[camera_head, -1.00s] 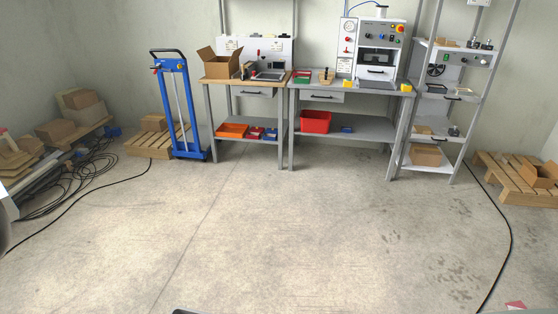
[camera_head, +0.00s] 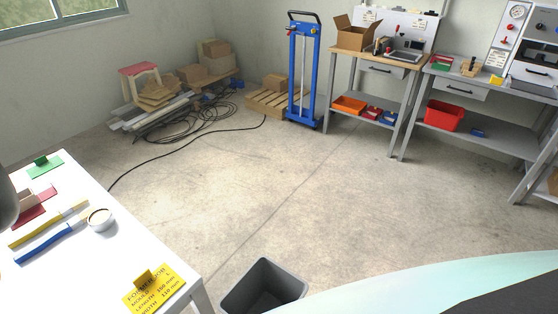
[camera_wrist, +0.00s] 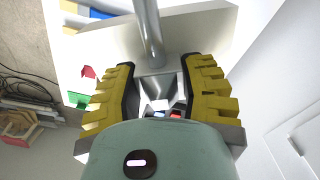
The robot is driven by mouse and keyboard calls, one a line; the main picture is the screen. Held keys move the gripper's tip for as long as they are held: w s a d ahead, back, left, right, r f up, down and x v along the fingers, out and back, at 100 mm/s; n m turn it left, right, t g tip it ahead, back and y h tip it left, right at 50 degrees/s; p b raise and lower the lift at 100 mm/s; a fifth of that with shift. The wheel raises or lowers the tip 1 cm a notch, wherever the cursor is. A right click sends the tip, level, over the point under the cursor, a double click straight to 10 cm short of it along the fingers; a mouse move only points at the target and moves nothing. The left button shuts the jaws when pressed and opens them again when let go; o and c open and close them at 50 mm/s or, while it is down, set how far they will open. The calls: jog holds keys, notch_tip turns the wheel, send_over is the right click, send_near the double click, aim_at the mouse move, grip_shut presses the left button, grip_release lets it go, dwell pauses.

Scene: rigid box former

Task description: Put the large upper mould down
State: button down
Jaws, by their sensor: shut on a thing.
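In the wrist view, my gripper (camera_wrist: 163,98) has its yellow-and-black fingers closed in around the lower end of a grey metal post. The post runs up the picture in front of a broad pale block (camera_wrist: 205,38), which looks like the large upper mould. Its underside and any contact with the white table are hidden. The head view does not show the gripper or this mould.
The white table (camera_head: 95,243) holds a yellow-handled and a blue-handled tool, a small cup (camera_head: 100,219), red and green plates and a yellow label card (camera_head: 153,289). A grey bin (camera_head: 263,285) stands beside it. The floor beyond is open, crossed by a black cable.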

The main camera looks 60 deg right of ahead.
jog(key=s+a+f+n+b, duration=0.1)
jog(key=s+a+f+n, duration=0.6)
jog(key=a, duration=0.5)
jog(key=s+a+f+n, duration=0.5)
jog(key=s+a+f, duration=0.3)
jog(key=s+a, duration=0.3)
jog(key=shift+w+d+f+p, duration=0.8)
jog(key=shift+w+d+p, duration=0.15)
jog(key=shift+w+d, duration=0.9)
jog(key=shift+w+d+f+p, duration=0.75)
jog(key=shift+w+d+p, duration=0.2)
jog(key=shift+w+d, duration=0.85)
jog(key=shift+w+d+f+p, duration=0.9)
jog(key=shift+w+d, duration=0.7)
jog(key=shift+d, duration=0.4)
jog(key=c, duration=0.5)
grip_release()
jog(key=shift+r, duration=0.1)
